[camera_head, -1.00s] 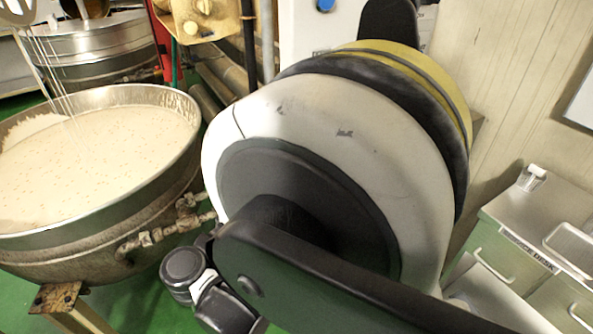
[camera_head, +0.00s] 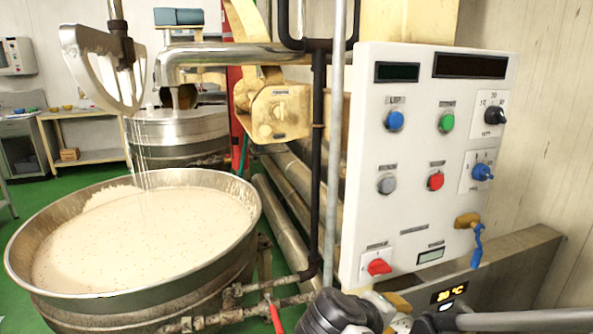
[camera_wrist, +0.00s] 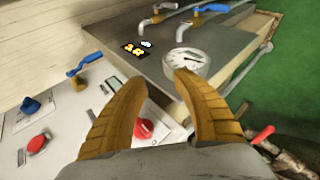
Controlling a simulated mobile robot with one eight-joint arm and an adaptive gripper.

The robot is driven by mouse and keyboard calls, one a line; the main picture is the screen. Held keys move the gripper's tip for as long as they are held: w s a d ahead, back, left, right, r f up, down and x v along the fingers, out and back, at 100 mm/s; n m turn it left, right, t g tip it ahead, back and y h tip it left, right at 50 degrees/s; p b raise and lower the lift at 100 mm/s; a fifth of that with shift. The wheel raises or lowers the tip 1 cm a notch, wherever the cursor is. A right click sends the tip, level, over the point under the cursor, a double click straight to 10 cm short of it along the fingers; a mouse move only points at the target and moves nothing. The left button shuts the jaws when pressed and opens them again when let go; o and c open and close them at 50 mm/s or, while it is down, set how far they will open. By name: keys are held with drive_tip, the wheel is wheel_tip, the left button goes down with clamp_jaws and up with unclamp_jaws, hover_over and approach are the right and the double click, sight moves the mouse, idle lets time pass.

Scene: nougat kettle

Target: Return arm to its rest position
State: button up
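My gripper (camera_wrist: 160,80) shows in the wrist view as two tan, ribbed fingers. Their tips stand well apart with nothing between them, so it is open and empty. It points towards the white control panel (camera_wrist: 60,130) and a grey box with a round dial (camera_wrist: 187,62). In the head view my dark arm (camera_head: 335,312) lies low along the bottom right edge, in front of the panel's lower edge. Small tan parts near it may be the fingers, but most of the gripper is hidden there.
The control panel (camera_head: 425,150) with buttons and knobs stands at right. A large kettle (camera_head: 247,240) of pale mix stands at left, under a metal paddle (camera_head: 100,68). Pipes and a red-handled valve (camera_head: 274,316) lie between them.

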drive_tip(key=s+m+y, duration=0.6)
drive_tip(key=s+y, duration=0.1)
drive_tip(key=s, duration=0.3)
drive_tip(key=shift+a+r+y, duration=0.2)
drive_tip(key=shift+r+y, duration=0.15)
drive_tip(key=shift+y, duration=0.05)
